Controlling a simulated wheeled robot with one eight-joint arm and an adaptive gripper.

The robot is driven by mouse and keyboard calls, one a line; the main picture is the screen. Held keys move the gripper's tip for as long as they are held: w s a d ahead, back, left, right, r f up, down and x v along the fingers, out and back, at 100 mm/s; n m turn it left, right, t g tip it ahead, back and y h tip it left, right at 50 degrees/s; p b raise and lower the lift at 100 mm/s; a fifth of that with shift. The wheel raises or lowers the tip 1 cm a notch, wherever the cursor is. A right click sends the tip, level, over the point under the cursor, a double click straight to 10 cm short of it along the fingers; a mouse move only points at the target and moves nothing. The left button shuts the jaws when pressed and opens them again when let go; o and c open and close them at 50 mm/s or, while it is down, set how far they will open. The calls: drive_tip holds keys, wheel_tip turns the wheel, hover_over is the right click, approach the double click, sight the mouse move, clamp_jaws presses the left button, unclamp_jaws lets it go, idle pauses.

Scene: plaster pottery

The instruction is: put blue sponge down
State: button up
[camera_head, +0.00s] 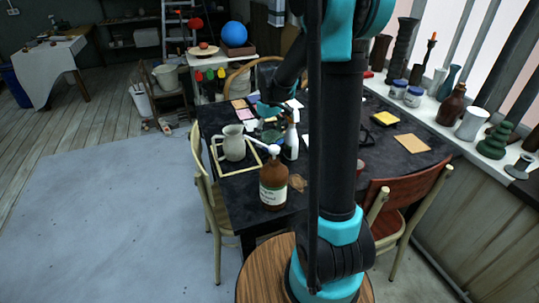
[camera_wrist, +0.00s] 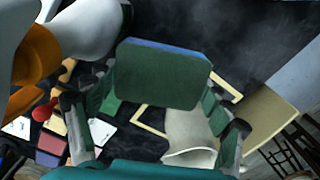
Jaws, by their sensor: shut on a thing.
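The blue sponge (camera_wrist: 160,75) shows in the wrist view as a dark green slab with a blue far edge. My gripper (camera_wrist: 160,88) is shut on it, with one finger at its left side and the other at its right. The sponge is held over the dark table (camera_head: 375,140). In the head view my gripper (camera_head: 268,110) is small and far off, above the table's far part behind the spray bottle. The sponge cannot be made out clearly there.
A white spray bottle (camera_head: 291,140) stands close to my gripper and fills the upper left of the wrist view. A pale pitcher (camera_head: 233,143) stands by a wooden frame (camera_head: 219,163). A brown bottle (camera_head: 273,188) is nearer. Coloured cards (camera_head: 240,114) lie at the far left.

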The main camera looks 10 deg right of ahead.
sight(270, 136)
wheel_tip(270, 136, down, 9)
drive_tip(key=shift+r, duration=0.2)
idle(0.4)
drive_tip(key=o, duration=1.3)
drive_tip(key=shift+f, duration=0.1)
drive_tip(key=shift+c, duration=0.2)
wheel_tip(270, 136, up, 12)
drive_tip(key=shift+r, duration=0.15)
